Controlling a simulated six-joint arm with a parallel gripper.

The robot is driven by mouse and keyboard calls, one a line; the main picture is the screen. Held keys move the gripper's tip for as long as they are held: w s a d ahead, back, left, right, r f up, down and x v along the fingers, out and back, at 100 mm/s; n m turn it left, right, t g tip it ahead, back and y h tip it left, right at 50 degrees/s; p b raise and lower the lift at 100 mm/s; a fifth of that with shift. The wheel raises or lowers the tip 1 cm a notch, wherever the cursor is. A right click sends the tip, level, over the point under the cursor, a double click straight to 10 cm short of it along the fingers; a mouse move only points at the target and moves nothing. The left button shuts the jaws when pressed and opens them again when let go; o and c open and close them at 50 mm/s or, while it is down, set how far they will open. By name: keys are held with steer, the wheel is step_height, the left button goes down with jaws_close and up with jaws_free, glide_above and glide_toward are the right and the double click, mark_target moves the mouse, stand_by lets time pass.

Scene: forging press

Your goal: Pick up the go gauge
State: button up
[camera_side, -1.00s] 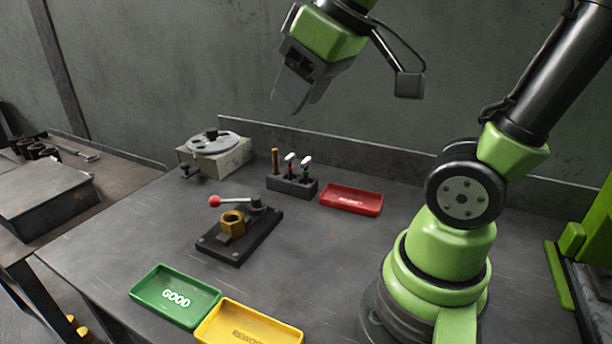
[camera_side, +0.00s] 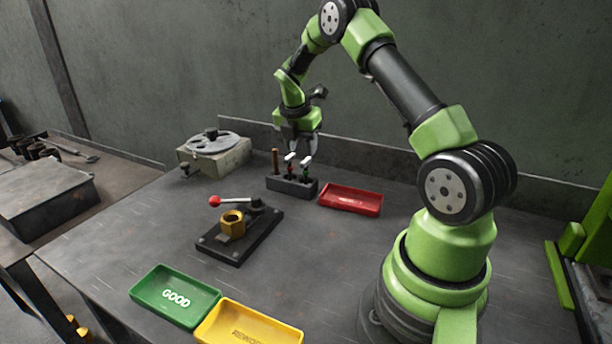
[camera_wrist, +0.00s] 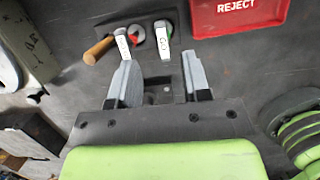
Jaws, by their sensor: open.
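The go gauge (camera_side: 306,161) has a white top and a green collar and stands in a dark rack (camera_side: 291,187). In the wrist view the go gauge (camera_wrist: 163,38) shows a "GO" label and lies just beyond the fingertips, between their lines. A second gauge (camera_wrist: 123,43), with a white top and a red collar, stands to its left. My gripper (camera_wrist: 156,58) is open and empty. In the side view my gripper (camera_side: 302,150) points down just above the gauges; whether it touches them I cannot tell.
A wooden-handled tool (camera_side: 275,161) stands in the same rack. A red reject tray (camera_side: 352,209) lies close to its right. A round-topped device (camera_side: 213,152) stands left, a lever fixture (camera_side: 238,240) in front. Green (camera_side: 150,290) and yellow (camera_side: 225,338) trays lie at the front edge.

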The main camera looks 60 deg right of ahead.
mark_target(307, 170)
steer(key=x, duration=0.8)
steer(key=shift+s+a, duration=0.1)
steer(key=shift+s, duration=0.1)
steer(key=shift+c, duration=0.4)
jaws_close()
